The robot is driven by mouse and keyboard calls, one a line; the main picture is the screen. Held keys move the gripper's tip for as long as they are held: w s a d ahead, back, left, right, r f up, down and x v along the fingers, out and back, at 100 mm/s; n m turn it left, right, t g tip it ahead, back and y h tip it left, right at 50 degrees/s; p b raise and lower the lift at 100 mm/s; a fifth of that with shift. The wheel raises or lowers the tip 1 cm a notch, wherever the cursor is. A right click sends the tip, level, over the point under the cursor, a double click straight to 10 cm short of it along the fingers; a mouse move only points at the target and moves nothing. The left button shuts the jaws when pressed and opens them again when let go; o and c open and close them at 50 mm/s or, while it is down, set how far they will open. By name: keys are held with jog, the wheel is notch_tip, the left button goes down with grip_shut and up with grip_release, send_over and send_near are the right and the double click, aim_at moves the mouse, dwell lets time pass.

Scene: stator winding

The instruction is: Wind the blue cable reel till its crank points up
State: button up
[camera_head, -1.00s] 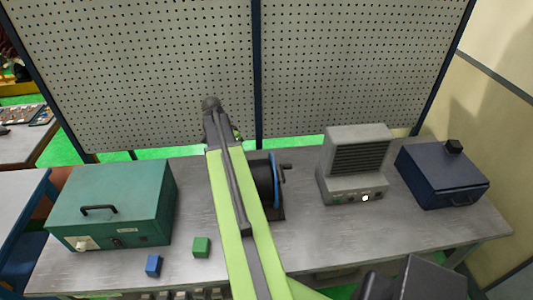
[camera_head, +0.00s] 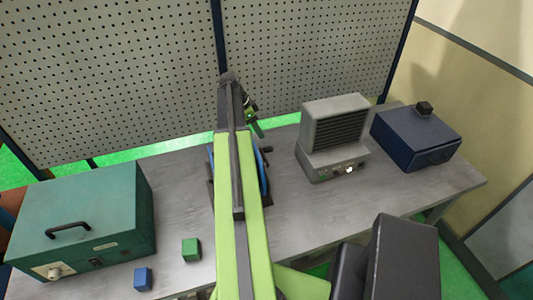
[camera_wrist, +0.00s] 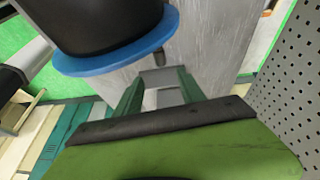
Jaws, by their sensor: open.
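The cable reel is mostly hidden behind my arm in the head view. Its blue flange (camera_head: 264,176) and dark crank handle (camera_head: 267,149) show just right of the arm. In the wrist view, the reel's black drum (camera_wrist: 95,22) and blue flange (camera_wrist: 125,55) fill the upper left. A dark peg (camera_wrist: 159,57), which looks like the crank handle, sticks out past the flange, just beyond my fingertips. My gripper (camera_wrist: 160,80) is open, with nothing between its green fingers. In the head view my gripper (camera_head: 256,122) hangs above and behind the reel. The crank's exact angle is unclear.
A green box (camera_head: 85,220) stands on the left of the grey bench (camera_head: 300,225), with a green cube (camera_head: 191,249) and a blue cube (camera_head: 143,279) nearby. A grey vented unit (camera_head: 335,138) and a navy box (camera_head: 415,138) stand right. A pegboard (camera_head: 120,70) rises behind.

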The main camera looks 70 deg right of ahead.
jog(key=b+x, duration=0.8)
jog(key=x, duration=0.3)
jog(key=shift+w+f+b, duration=0.1)
jog(key=shift+f+b, duration=0.15)
jog(key=shift+b, duration=0.15)
jog(key=shift+r, duration=0.1)
jog(key=shift+c, duration=0.5)
grip_shut()
